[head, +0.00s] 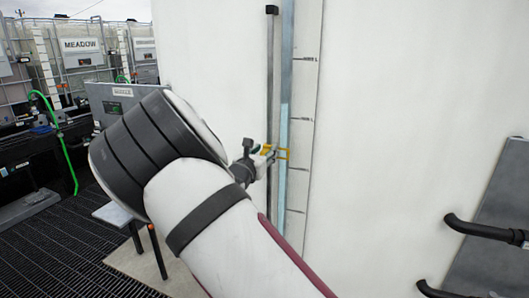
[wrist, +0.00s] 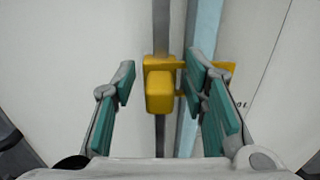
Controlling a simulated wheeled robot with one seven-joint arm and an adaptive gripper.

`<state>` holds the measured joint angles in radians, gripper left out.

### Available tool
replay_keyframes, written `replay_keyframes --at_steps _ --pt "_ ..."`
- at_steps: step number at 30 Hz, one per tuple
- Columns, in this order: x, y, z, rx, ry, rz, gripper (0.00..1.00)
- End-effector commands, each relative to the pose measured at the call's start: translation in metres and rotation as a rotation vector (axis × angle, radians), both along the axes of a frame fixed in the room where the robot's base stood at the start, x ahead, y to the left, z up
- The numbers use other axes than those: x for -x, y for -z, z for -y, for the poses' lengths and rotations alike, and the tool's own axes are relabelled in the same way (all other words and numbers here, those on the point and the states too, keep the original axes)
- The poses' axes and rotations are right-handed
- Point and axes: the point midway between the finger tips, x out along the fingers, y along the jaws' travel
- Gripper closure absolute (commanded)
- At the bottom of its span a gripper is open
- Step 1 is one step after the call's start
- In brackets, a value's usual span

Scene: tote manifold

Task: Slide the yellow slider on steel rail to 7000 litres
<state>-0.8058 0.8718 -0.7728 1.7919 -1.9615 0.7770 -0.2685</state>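The yellow slider (wrist: 160,92) sits on the dark steel rail (wrist: 161,28) in the wrist view, with a yellow pointer frame reaching right across the pale blue sight strip. My gripper (wrist: 162,82) is open, with one teal-padded finger on each side of the slider. A gap shows at the left finger; the right finger overlaps the pointer arms, and I cannot tell if it touches. In the head view, my gripper (head: 262,155) is at the rail (head: 271,60), and the slider's yellow pointer (head: 282,154) shows beside it. The scale (head: 301,115) has tick marks, but its numbers are unreadable.
The large white tank wall (head: 420,110) fills the back. Black pipes (head: 480,229) stick out at the lower right. A grey box (head: 112,98) stands behind my arm on the left, with caged totes (head: 85,60) and a green hose (head: 62,145) beyond.

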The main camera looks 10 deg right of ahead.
Motion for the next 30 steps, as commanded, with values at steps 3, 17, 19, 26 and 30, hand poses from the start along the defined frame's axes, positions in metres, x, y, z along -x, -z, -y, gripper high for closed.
replay_keyframes --at_steps 3,17,19,26,30 --pt "0.0 0.0 0.0 0.0 0.0 0.0 0.83" --pt "0.003 -0.044 0.0 -0.003 0.0 0.006 1.0" --pt "0.003 -0.063 0.0 -0.004 -0.001 0.007 1.0" --pt "0.001 -0.106 0.0 -0.002 -0.001 0.004 1.0" --pt "0.001 -0.111 0.0 0.0 0.0 0.001 1.0"
